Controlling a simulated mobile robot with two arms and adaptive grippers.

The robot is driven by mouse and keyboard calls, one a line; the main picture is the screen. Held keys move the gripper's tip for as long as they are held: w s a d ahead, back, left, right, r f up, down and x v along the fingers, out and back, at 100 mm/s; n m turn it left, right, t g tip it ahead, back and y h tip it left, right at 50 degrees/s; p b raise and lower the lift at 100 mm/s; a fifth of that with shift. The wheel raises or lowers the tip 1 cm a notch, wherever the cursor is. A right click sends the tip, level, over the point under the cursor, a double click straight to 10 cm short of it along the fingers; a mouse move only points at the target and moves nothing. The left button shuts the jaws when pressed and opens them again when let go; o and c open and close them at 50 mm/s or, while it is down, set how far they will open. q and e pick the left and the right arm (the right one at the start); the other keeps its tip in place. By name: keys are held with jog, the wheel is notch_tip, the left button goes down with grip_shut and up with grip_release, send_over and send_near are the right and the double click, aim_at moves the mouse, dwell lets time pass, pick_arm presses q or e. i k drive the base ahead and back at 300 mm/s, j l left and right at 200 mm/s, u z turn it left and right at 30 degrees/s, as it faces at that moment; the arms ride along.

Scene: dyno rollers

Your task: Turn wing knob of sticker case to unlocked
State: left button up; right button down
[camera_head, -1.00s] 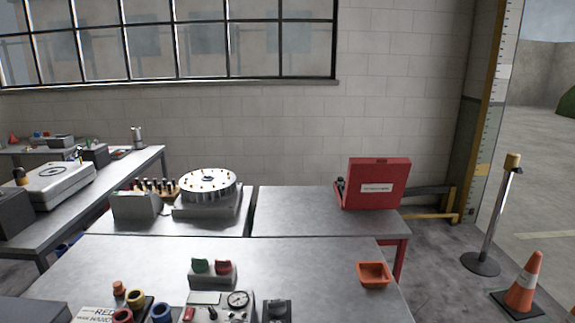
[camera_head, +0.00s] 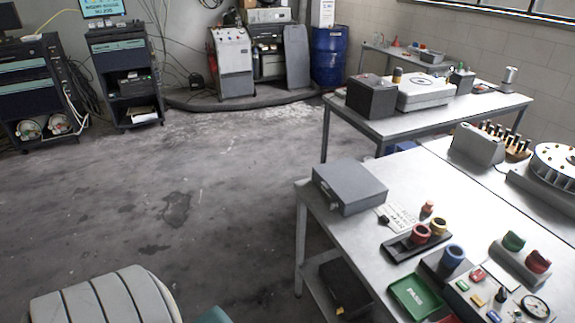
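Neither of my grippers is in view. No wing knob can be made out, and I cannot tell which thing is the sticker case. A closed grey box (camera_head: 350,185) sits on the left end of the near table (camera_head: 318,220). A small black piece (camera_head: 383,220) lies beside it, next to a white marked sheet (camera_head: 402,214). A dark case-like thing (camera_head: 345,287) rests on the shelf under the table.
The near table also holds colored rings, a green tray (camera_head: 408,296) and a panel with a gauge (camera_head: 535,306). More tables stand behind it. A pale ribbed padded thing (camera_head: 100,300) is at the bottom left. The floor (camera_head: 180,190) is largely open.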

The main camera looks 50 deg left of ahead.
aim_at(333, 204)
jog(key=u, duration=1)
jog(key=j+z, duration=0.2)
jog(key=j, duration=0.25)
jog(key=k, duration=0.05)
